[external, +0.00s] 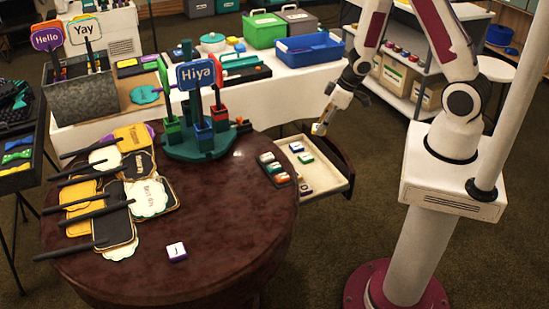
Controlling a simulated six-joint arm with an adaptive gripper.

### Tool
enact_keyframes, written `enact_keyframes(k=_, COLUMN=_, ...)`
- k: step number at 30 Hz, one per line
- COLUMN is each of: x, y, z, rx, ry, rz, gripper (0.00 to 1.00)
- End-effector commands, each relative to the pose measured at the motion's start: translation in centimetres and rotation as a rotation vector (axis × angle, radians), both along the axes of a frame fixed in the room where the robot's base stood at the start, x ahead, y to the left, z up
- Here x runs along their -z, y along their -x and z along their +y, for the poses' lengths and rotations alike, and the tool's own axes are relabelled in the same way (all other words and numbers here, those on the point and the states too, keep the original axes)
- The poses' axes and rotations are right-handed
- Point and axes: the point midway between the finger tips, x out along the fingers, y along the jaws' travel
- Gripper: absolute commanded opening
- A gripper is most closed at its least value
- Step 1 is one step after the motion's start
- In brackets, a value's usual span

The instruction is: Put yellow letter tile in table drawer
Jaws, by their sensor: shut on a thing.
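The table drawer (328,180) is pulled open at the right side of the round dark table (225,262). My gripper (320,127) is above the far end of the drawer, pointing down. It is shut on the small yellow letter tile (319,130), which looks held above the drawer; the exact height is hard to tell. The tile's letter cannot be read.
A dark rack of letter tiles (285,180) sits on the table edge beside the drawer. A purple-edged tile (176,252) lies near the table's front. A green stand with signs (196,148) and several paddle signs (120,205) occupy the back and left.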

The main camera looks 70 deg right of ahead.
Motion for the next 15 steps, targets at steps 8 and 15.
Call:
enact_keyframes(k=8, x=2.5, y=0.1, z=-1.3, rx=-0.144, ry=-0.006, rz=0.004, gripper=0.15)
enact_keyframes(k=15, x=4.3, y=0.1, z=-1.3, rx=-0.305, ry=-0.009, rz=0.003, gripper=0.15)
